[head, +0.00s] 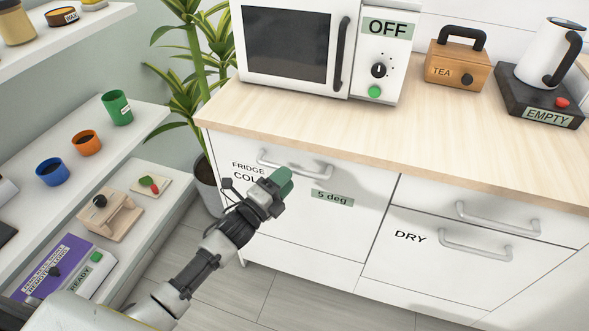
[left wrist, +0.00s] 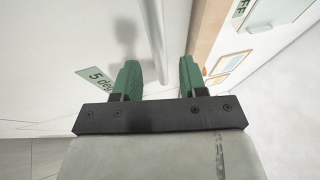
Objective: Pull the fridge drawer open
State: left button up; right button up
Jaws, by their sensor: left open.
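The fridge drawer (head: 345,217) is the white left front under the counter, marked FRIDGE COLD, with a "5 deg" label (head: 332,198). It looks shut. Its silver bar handle (head: 310,170) runs along the top. My left gripper (head: 283,180), with green fingers, is at the drawer front, by the handle's middle in the head view. In the left wrist view the handle (left wrist: 153,35) runs between the two open fingers (left wrist: 160,78). I cannot tell whether a finger touches it. My right gripper is not in view.
Two drawers with handles, the lower marked DRY (head: 410,237), are to the right. A microwave (head: 292,45), tea box (head: 453,65) and kettle (head: 545,50) stand on the counter (head: 430,140). Shelves with cups (head: 52,172) and a plant (head: 185,85) are left. Floor shows below.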

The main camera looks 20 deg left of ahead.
aim_at(315, 157)
pick_arm(q)
jog(key=shift+x, duration=2)
grip_shut()
